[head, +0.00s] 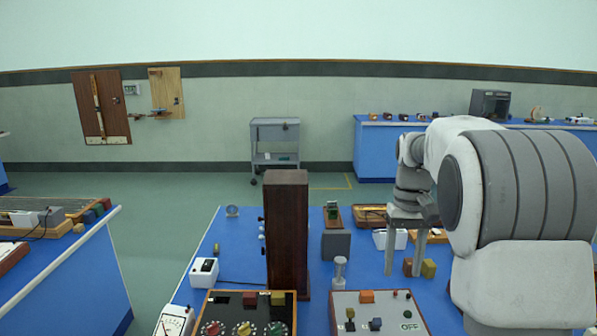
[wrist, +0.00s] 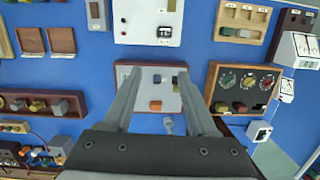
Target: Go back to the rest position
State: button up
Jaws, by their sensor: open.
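My gripper (head: 405,262) hangs from my arm at the right of the head view, over the blue bench. In the wrist view my gripper (wrist: 160,75) shows its two fingers spread apart with nothing between them. Below and between the fingers lies a pale panel (wrist: 145,93) with an orange block (wrist: 155,106) and small dark parts on it. The same panel (head: 385,322) stands at the front of the bench in the head view. The fingers appear above the bench top and apart from the panel.
A tall dark wooden column (head: 287,235) stands on the blue bench (head: 235,255), left of my gripper. A wooden panel with dials (head: 243,314) lies in front of it. A grey trolley (head: 275,145) stands by the wall. Open floor (head: 165,220) lies between the benches.

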jog(key=s+a+r+t, duration=0.35)
jog(key=s+r, duration=0.25)
jog(key=s, duration=0.5)
jog(key=s+a+f+t, duration=0.1)
jog(key=s+t, duration=0.1)
jog(key=s, duration=0.4)
jog(key=s+a+f+t, duration=0.1)
jog(key=s+a+t, duration=0.1)
jog(key=s, duration=0.5)
jog(key=shift+a+f, duration=0.25)
jog(key=shift+f, duration=0.1)
